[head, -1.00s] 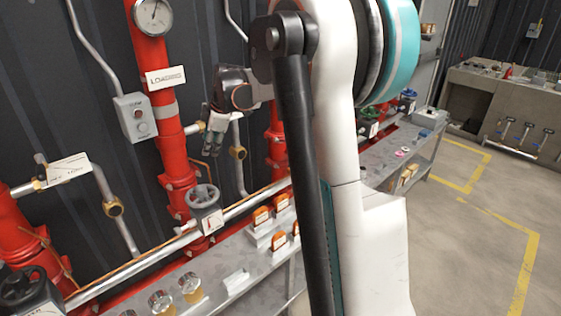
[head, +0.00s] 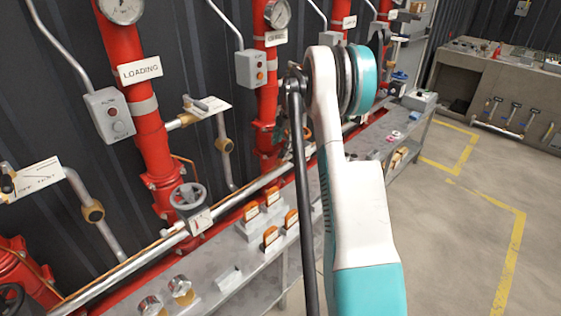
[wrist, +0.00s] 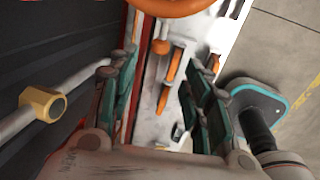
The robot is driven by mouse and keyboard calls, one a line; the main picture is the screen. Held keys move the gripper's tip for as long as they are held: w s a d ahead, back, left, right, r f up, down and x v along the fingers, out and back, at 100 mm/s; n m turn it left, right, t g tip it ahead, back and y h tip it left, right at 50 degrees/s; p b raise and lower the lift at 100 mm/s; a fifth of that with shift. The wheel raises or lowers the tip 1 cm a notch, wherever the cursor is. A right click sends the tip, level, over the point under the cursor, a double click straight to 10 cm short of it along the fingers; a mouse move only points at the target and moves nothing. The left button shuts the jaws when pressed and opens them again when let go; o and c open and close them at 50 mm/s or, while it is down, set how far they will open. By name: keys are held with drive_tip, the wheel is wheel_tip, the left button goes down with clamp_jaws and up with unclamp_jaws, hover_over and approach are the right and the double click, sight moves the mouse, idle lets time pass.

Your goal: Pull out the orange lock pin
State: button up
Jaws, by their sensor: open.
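My gripper (wrist: 162,78) is open in the wrist view, its green-padded fingers apart with nothing held between them. A large orange curved piece (wrist: 178,7) shows at the top edge of the wrist view, beyond the fingertips and cut off by the frame. I cannot tell whether it is the lock pin or part of a wheel. Small orange pieces (wrist: 174,64) show farther down between the fingers. In the head view, several orange pieces (head: 270,236) stand in pale holders on the grey bench. My gripper is mostly hidden behind my arm there.
Red vertical pipes (head: 150,150) with gauges and signs stand along the dark wall. A brass-fitted pipe (wrist: 42,104) is left of my gripper. Open floor (head: 450,215) lies right.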

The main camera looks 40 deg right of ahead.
sight(279, 159)
drive_tip(key=f, duration=0.3)
drive_tip(key=w+f+b, duration=0.1)
drive_tip(key=f, duration=0.2)
drive_tip(key=w+f+b, duration=0.1)
drive_tip(key=f, duration=0.2)
drive_tip(key=shift+a+f, duration=0.1)
drive_tip(key=shift+f, duration=0.05)
